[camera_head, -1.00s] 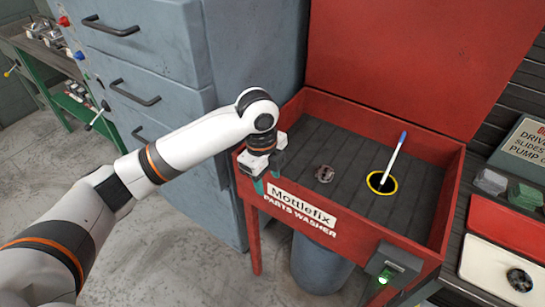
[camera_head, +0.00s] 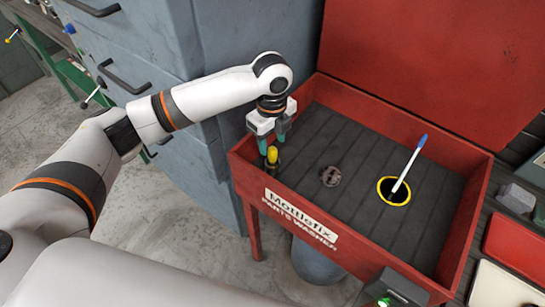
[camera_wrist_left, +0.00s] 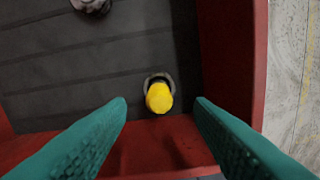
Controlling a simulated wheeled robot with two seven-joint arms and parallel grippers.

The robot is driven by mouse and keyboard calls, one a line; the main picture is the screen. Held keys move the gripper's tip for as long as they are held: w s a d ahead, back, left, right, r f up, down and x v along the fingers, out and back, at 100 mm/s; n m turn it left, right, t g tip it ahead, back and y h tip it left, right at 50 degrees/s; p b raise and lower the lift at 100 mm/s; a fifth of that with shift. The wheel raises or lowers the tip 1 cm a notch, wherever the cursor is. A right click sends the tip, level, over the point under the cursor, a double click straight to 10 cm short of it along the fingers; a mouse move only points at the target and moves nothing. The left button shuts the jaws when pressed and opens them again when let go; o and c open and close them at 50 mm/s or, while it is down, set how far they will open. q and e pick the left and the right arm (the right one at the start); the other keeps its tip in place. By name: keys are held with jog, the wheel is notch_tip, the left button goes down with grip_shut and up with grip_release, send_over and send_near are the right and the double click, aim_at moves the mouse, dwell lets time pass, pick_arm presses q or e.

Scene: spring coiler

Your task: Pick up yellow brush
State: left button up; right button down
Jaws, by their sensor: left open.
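The yellow brush (camera_head: 272,155) stands upright in a dark holder at the left corner of the red parts washer (camera_head: 369,252). Only its yellow top and the holder rim show clearly. My left gripper (camera_head: 272,145) is above it, pointing down, with its green fingers apart. In the left wrist view the yellow brush (camera_wrist_left: 159,97) lies between and just beyond the open fingertips (camera_wrist_left: 160,103), and no contact shows. My right gripper is not in view.
A brownish part (camera_head: 330,176) lies on the washer's dark slatted floor. A blue-and-white stick (camera_head: 409,163) leans in a yellow-rimmed hole (camera_head: 380,190). The red walls stand close around the brush, and a grey cabinet (camera_head: 215,50) is behind on the left.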

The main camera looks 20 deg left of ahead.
aim_at(272, 148)
pick_arm(q)
jog(key=shift+f, duration=0.4)
jog(key=shift+w+f, duration=0.15)
jog(key=shift+f, duration=0.15)
notch_tip(272, 148, down, 4)
jog(key=shift+f+p, duration=0.2)
jog(key=shift+p, duration=0.25)
jog(key=shift+f, duration=0.25)
grip_shut()
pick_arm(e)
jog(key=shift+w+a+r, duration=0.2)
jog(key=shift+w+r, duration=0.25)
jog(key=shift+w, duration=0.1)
